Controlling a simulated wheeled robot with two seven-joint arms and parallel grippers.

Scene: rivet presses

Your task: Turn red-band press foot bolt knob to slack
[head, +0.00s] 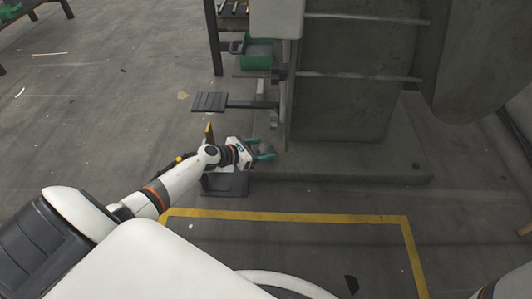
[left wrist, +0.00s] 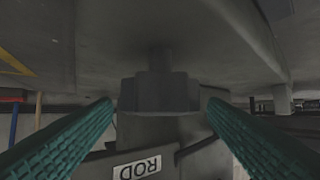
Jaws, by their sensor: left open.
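A dark grey lobed knob (left wrist: 158,93) is in the middle of the left wrist view, on a short stem below a flat grey surface. My left gripper (head: 263,150) is low beside the foot of the big grey press (head: 345,80) in the head view. Its teal fingers are open, one on each side of the knob in the left wrist view, with a visible gap to each side. The knob cannot be made out in the head view. I see no red band. My right gripper is out of view.
A black foot pedal (head: 210,102) sticks out left of the press, above my left gripper. A label reading ROD (left wrist: 138,168) is below the knob. A green bin (head: 257,60) is further back. Yellow floor lines (head: 290,215) cross in front of the concrete base (head: 355,167).

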